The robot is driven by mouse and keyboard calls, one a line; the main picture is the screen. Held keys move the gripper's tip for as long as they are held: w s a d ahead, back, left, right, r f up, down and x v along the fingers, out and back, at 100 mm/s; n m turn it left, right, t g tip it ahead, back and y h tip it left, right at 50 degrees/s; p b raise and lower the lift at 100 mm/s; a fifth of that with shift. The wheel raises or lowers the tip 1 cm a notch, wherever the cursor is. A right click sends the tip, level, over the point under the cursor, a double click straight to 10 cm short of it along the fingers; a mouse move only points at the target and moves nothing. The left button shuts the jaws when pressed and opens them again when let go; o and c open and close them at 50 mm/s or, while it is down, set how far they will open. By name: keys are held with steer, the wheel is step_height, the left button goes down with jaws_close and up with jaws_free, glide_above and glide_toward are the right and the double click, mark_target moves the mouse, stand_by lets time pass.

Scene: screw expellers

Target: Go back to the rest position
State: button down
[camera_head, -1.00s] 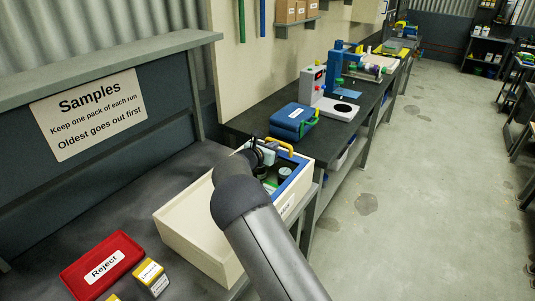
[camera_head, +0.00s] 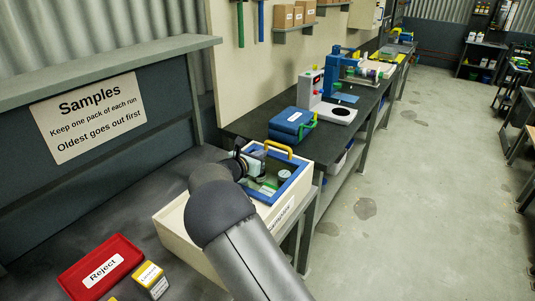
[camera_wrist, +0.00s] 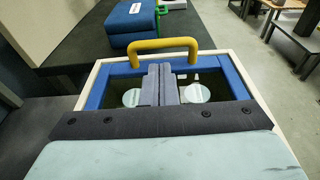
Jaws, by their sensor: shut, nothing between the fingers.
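My gripper (camera_wrist: 161,84) is shut and empty in the wrist view, its two fingers side by side. It appears over the blue-framed clear lid of a cream box, in front of the lid's yellow handle (camera_wrist: 165,46). In the head view my gripper (camera_head: 252,163) is partly hidden behind my arm, above the cream box (camera_head: 181,221). The blue frame (camera_head: 292,187) and the yellow handle (camera_head: 279,148) also show there. Round pale items lie under the clear lid. I cannot tell how far the fingers are above the lid.
A red Reject tray (camera_head: 101,266) and a small yellow-and-white carton (camera_head: 151,279) lie on the near bench. A blue case (camera_head: 292,124) with a green handle and a blue-and-grey machine (camera_head: 333,88) stand beyond the box.

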steer(key=v, duration=0.5)
steer(key=shift+s+a+b, duration=0.15)
steer(key=shift+b, duration=0.25)
steer(key=shift+s, duration=0.2)
steer(key=s+d+m+g, duration=0.1)
steer(key=d+m, duration=0.1)
steer(key=d, duration=0.1)
steer(key=s+d+m+g, duration=0.2)
steer(key=d, duration=0.2)
steer(key=s+d+m+g, duration=0.1)
steer(key=d+m, duration=0.1)
steer(key=d, duration=0.2)
steer(key=shift+s+d+r+g+h, duration=0.2)
steer(key=shift+s+d+g+h, duration=0.1)
steer(key=shift+h, duration=0.1)
steer(key=s+d+m+g+y, duration=0.1)
steer(key=s+d+m+g, duration=0.3)
steer(key=s+d+m, duration=0.4)
steer(key=s+d+f+m+g+y, duration=0.1)
steer(key=s+m+y, duration=0.3)
steer(key=s, duration=1.1)
steer(key=s+d+f+m+g+y, duration=0.1)
steer(key=s+m+g+y, duration=0.2)
steer(key=s+m, duration=0.8)
steer(key=s+y, duration=0.1)
steer(key=s, duration=0.4)
steer(key=shift+d+m+g, duration=0.15)
steer(key=shift+m+g, duration=0.15)
steer(key=shift+s, duration=0.1)
